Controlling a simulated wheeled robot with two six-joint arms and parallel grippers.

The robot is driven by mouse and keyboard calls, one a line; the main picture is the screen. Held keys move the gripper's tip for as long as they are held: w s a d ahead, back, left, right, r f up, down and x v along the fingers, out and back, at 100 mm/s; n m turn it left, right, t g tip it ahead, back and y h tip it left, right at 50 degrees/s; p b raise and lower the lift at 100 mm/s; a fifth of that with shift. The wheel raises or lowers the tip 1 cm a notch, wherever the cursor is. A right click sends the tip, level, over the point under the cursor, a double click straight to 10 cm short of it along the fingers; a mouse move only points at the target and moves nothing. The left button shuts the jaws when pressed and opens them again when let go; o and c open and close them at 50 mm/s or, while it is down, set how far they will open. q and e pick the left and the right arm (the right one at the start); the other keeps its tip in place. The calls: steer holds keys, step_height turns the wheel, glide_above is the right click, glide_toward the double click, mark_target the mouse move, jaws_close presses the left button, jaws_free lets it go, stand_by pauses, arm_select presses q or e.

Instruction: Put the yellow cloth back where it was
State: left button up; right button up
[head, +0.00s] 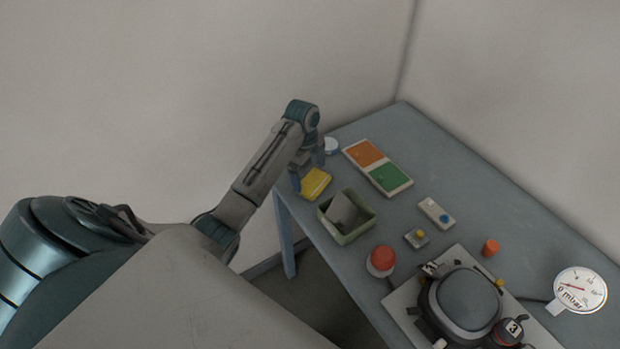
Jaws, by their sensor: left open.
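The yellow cloth (316,185) is a small, folded-looking flat piece at the left edge of the table, in the head view. My left gripper (308,172) is at the cloth, pointing down. Its blue fingers are apart, one at the cloth's left side and one behind it. I cannot tell whether they touch the cloth. My right gripper is not in the view.
On the blue-grey table (455,165), a board with orange and green panels (403,186) lies behind the cloth. A green open box (347,238) stands in front of it. A red button (382,258), a dark-lidded device (468,297) and a gauge (580,288) stand nearer.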

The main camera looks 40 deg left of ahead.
mark_target(308, 178)
arm_select(q)
steer(key=r, duration=0.2)
steer(key=r+b, duration=0.1)
steer(key=r, duration=0.1)
steer(key=shift+a+r, duration=0.1)
steer(key=shift+a, duration=0.2)
steer(key=r+p, duration=0.4)
steer(key=r, duration=0.1)
steer(key=shift+a+r+p, duration=0.2)
steer(key=shift+a+p, duration=0.05)
steer(key=shift+p, duration=0.15)
